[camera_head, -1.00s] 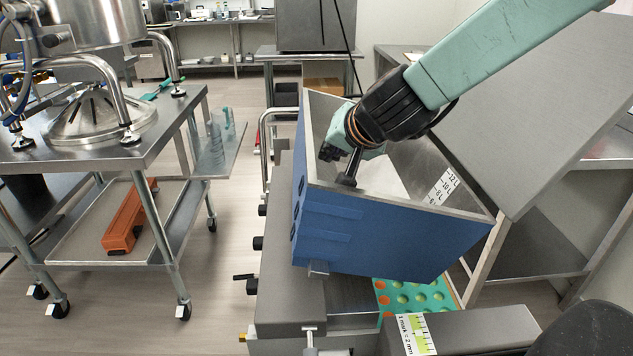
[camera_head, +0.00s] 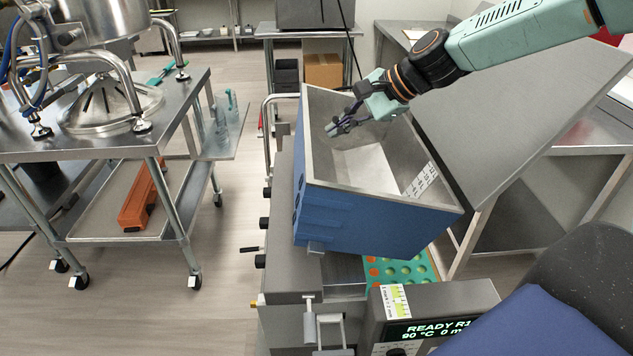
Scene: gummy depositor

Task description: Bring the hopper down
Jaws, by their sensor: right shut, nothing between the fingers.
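The hopper (camera_head: 370,215) is a blue box with a bare steel inside and a volume scale on its right inner wall. It stands open at the top over the depositor's bed (camera_head: 285,270), and looks tilted in this view. My right gripper (camera_head: 338,127) is shut and empty. It is over the hopper's open top, near the back left; I cannot tell whether it touches the hopper. A green mould tray (camera_head: 405,271) with round cavities shows partly under the hopper's lower right. My left gripper is not in view.
A large grey panel (camera_head: 520,120) slopes up right of the hopper. A display box (camera_head: 445,310) reading "READY" and 90 °C is at the front. A steel cart (camera_head: 185,125) stands left, with an orange object (camera_head: 143,200) on its lower shelf. Floor is clear between cart and depositor.

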